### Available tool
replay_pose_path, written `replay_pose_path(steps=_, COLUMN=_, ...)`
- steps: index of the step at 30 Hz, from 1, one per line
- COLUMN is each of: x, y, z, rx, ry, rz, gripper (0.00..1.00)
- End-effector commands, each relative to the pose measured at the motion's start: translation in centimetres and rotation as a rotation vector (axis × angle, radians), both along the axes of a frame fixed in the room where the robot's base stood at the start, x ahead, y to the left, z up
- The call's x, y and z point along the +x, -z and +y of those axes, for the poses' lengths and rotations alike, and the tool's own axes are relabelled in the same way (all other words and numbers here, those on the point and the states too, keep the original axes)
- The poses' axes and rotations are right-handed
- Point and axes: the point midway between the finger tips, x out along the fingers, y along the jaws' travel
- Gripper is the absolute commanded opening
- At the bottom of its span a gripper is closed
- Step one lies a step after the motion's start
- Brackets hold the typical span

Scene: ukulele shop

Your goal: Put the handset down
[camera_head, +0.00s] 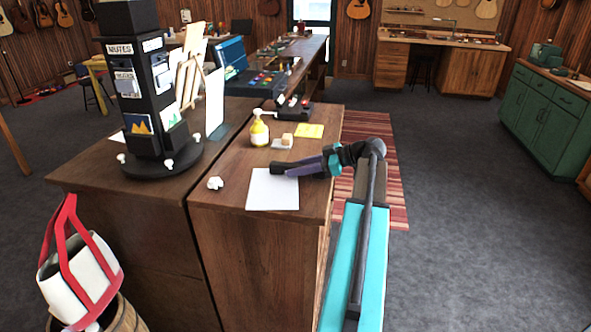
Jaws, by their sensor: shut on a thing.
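My gripper (282,169) is at the end of my arm, low over the white sheet of paper (272,193) on the wooden counter. It is shut on a small dark thing, taken to be the handset; dark gripper and dark thing merge here, so its outline is unclear. I cannot tell whether it touches the paper. A dark, low device (293,110) that may be the phone base sits at the counter's far end, apart from my gripper. Its top is too small to make out.
A yellow bottle (260,131), a small block on a grey dish (283,142) and a yellow note (309,130) stand beyond my gripper. A crumpled white ball (215,183) lies left of the paper. A black display stand (146,90) rises on the left counter (95,178).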

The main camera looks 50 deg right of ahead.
Motion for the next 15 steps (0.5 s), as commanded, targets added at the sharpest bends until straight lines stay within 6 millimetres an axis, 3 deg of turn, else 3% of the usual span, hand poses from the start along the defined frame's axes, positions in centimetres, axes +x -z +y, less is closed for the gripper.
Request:
replay_pose_path(steps=5, x=0.0, y=0.29, z=-0.01, rx=0.001, ry=0.0, rz=-0.001, gripper=0.02)
replay_pose_path(steps=6, x=-0.01, y=0.22, z=0.0, rx=0.0, ry=0.0, rz=0.0, gripper=0.33)
replay_pose_path(steps=9, x=-0.01, y=0.2, z=0.0, rx=0.0, ry=0.0, rz=0.0, gripper=0.47)
replay_pose_path(steps=15, x=-0.01, y=0.2, z=0.0, rx=0.0, ry=0.0, rz=0.0, gripper=0.47)
